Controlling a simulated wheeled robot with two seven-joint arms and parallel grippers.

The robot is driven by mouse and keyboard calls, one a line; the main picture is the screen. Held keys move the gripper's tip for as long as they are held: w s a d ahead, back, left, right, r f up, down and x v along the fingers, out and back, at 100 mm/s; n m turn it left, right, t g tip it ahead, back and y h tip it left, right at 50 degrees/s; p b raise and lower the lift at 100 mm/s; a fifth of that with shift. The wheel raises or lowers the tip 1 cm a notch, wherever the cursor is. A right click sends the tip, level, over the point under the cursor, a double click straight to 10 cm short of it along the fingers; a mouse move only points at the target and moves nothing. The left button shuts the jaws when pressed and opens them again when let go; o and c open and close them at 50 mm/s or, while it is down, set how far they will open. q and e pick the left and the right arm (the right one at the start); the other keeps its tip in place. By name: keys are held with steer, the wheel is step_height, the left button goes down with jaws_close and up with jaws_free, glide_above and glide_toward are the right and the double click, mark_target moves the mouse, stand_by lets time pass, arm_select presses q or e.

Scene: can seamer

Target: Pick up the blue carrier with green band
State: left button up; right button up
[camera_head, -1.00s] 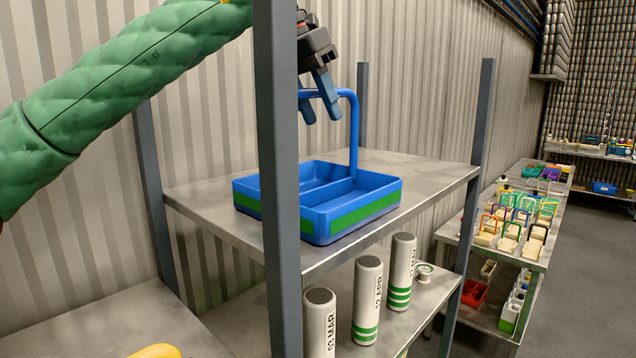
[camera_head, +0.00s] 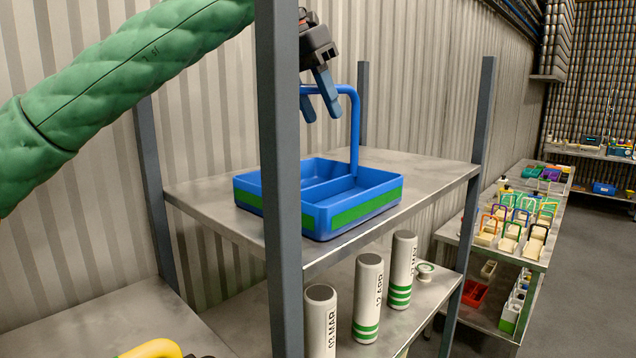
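The blue carrier with green band (camera_head: 350,212) sits on the upper metal shelf. It is an open tray with a divider and a tall blue handle (camera_head: 354,130) that arches up and over to the left. My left gripper (camera_head: 323,105) is at the top of the handle, its two blue fingers pointing down around the handle's bar. The fingers look apart; I cannot tell whether they touch the bar. A shelf post hides part of the carrier, the handle's left end and my arm. My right gripper does not show.
A grey shelf post (camera_head: 278,180) stands right in front of the carrier. Several labelled cylinders (camera_head: 368,298) stand on the lower shelf (camera_head: 428,300). A table with small coloured carriers (camera_head: 510,232) is at the right. A yellow thing (camera_head: 152,349) shows at the bottom left.

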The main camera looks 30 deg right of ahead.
arm_select(q)
steer(key=shift+f, duration=0.15)
jaws_close()
stand_by(0.4)
